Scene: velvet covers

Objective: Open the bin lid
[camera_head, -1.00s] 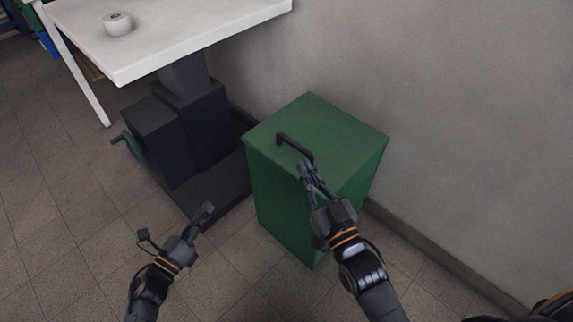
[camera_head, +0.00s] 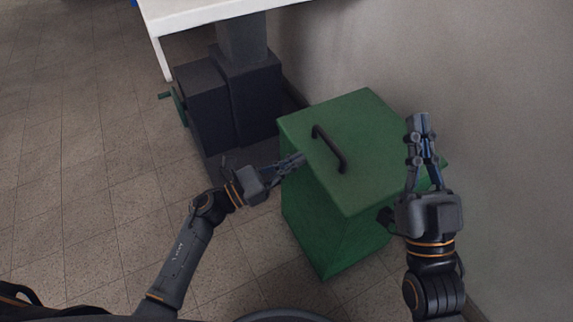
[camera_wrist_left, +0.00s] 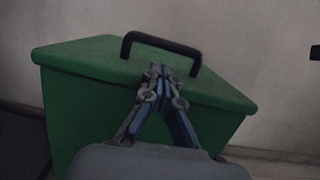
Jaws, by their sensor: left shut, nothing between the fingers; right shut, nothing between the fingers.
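The green bin (camera_head: 330,235) stands on the floor against the wall. Its flat green lid (camera_head: 365,115) is down on the bin, with a black bar handle (camera_head: 329,150) on top. My left gripper (camera_head: 302,158) is shut and empty at the lid's left edge, short of the handle in the head view. In the left wrist view, the handle (camera_wrist_left: 163,41) rises behind the tips of my left gripper (camera_wrist_left: 162,70); I cannot tell whether they touch. My right gripper (camera_head: 420,118) is shut and empty, to the right of the handle and over the lid's right side.
A white-topped table (camera_head: 200,12) with a dark pedestal base (camera_head: 235,105) stands behind and left of the bin. A green crank (camera_head: 176,103) juts from the base. The wall (camera_head: 480,70) is close on the right. Tiled floor (camera_head: 80,170) is free on the left.

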